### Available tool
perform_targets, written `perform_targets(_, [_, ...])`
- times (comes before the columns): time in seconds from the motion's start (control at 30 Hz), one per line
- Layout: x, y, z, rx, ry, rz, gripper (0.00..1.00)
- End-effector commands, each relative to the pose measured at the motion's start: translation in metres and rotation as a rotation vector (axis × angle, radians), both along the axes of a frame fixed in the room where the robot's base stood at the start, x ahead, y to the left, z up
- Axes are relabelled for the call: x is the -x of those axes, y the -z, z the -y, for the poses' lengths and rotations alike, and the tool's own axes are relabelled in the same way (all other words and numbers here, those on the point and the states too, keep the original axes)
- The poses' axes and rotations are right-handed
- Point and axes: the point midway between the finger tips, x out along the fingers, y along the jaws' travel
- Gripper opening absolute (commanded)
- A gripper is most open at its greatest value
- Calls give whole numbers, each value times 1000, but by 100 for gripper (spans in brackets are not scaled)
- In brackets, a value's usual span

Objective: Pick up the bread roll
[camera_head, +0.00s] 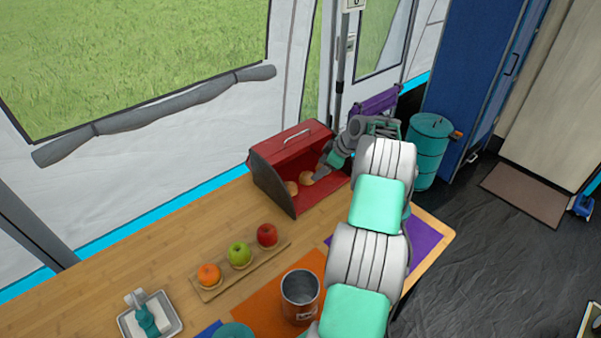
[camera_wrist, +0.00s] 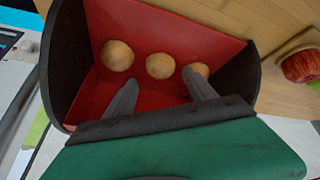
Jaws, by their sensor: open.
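Three round, light-brown bread rolls lie in a red bread box (camera_head: 291,146) with dark side walls. In the wrist view the left roll (camera_wrist: 117,55), the middle roll (camera_wrist: 160,66) and the right roll (camera_wrist: 202,69) form a row. In the head view, two rolls show, a left one (camera_head: 291,188) and one nearer my gripper (camera_head: 307,178). My gripper (camera_head: 325,168) reaches into the box's open front. Its fingers (camera_wrist: 160,78) are apart and empty, with the middle roll ahead between them. The right finger partly covers the right roll. Whether it touches cannot be told.
A wooden tray (camera_head: 207,293) with an orange, a green apple and a red apple stands in front of the box. A metal can (camera_head: 300,296) is nearer me. The box walls (camera_wrist: 69,65) closely flank my gripper. Bare table lies left of the box.

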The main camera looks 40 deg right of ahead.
Motion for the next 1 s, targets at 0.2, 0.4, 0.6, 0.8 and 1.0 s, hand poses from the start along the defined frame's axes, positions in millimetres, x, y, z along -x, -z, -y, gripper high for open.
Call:
perform_targets(0.2, [-16,23,-8,-3,-1,-2,64])
perform_targets(0.4, [-37,50,-18,-4,-2,-3,64])
perform_targets(0.6, [-43,60,-19,0,1,-1,64])
perform_targets(0.8, [-43,60,-19,-1,0,-2,57])
perform_targets(1.0, [-43,60,-20,-1,0,-2,41])
